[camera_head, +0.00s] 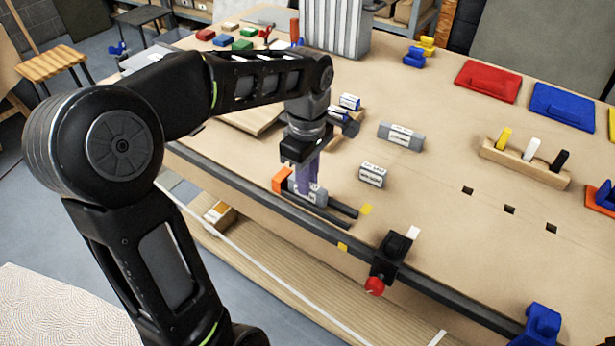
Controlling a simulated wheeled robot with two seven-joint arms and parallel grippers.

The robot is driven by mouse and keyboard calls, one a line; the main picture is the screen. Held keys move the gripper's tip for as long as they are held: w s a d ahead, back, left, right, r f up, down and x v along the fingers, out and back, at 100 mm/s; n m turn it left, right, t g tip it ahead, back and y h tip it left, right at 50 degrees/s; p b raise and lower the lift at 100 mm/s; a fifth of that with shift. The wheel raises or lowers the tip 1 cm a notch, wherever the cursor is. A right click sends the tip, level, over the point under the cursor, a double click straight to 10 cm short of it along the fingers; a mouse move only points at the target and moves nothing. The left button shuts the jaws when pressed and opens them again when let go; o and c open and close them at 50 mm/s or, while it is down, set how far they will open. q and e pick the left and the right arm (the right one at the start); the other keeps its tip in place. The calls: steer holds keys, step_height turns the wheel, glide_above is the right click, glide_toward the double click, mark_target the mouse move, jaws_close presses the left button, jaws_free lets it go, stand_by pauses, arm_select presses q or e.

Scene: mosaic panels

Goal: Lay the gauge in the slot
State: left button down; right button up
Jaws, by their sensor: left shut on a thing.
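My left gripper (309,183) points down near the front edge of the workbench. It is shut on a grey gauge block (314,197) with a pale label. The block is low, at the slot (335,209) between two dark rails with an orange stop at its left end. The fingers partly hide the block, and I cannot tell whether it rests on the slot floor. My right gripper is not in view.
A black clamp (389,257) with a red knob sits on the front edge of the workbench (445,220). A wooden peg holder (525,162) and red (487,82) and blue (562,107) panels lie to the right. A grey ribbed block (335,27) stands behind.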

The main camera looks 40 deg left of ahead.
arm_select(q)
steer(key=shift+f+b, duration=0.35)
steer(key=shift+f, duration=0.1)
steer(key=c, duration=1.3)
jaws_free()
steer(key=shift+o, duration=0.2)
step_height(320, 180, up, 8)
steer(key=shift+f, duration=0.1)
